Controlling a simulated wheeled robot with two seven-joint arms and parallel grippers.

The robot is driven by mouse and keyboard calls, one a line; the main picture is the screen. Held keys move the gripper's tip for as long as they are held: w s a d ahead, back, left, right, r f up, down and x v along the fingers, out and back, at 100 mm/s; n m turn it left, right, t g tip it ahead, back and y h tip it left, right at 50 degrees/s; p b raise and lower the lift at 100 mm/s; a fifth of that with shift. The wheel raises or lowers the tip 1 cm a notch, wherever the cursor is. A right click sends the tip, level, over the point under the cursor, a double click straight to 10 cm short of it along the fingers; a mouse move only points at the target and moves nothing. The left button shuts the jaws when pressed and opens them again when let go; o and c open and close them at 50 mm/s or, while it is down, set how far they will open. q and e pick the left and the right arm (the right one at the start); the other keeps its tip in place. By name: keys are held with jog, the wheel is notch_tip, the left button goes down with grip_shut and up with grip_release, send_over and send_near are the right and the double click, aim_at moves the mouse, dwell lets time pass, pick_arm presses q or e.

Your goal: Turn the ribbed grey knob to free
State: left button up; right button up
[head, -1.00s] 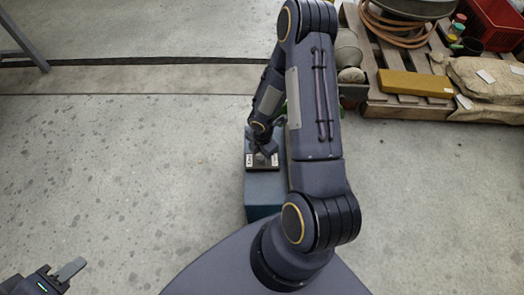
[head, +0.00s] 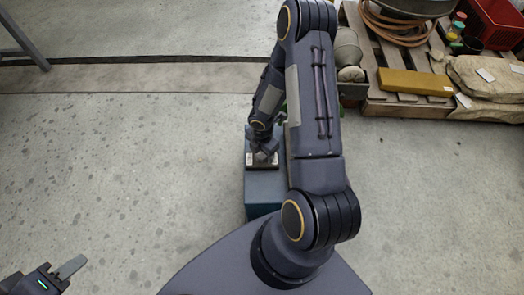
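My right arm reaches forward over a blue-grey box (head: 263,193). A small dark plate with light labels (head: 261,166) lies on top of the box. My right gripper (head: 262,157) is at this plate, pointing down. The knob cannot be made out; the gripper and wrist cover that spot. Whether the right fingers are open or shut on anything is too small to tell. My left gripper (head: 66,275) is at the bottom left corner, far from the box, with one pale finger showing; its opening cannot be judged.
A wooden pallet (head: 405,108) at the top right carries a yellow block (head: 414,83), sacks (head: 485,80), a coiled hose (head: 395,27) and a red crate (head: 492,22). A grey metal leg (head: 25,42) stands at the top left. The concrete floor on the left is clear.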

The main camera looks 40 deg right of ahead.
aim_at(262, 153)
notch_tip(262, 153, up, 7)
jog(key=p, duration=0.3)
jog(key=shift+r, duration=0.4)
dwell(0.3)
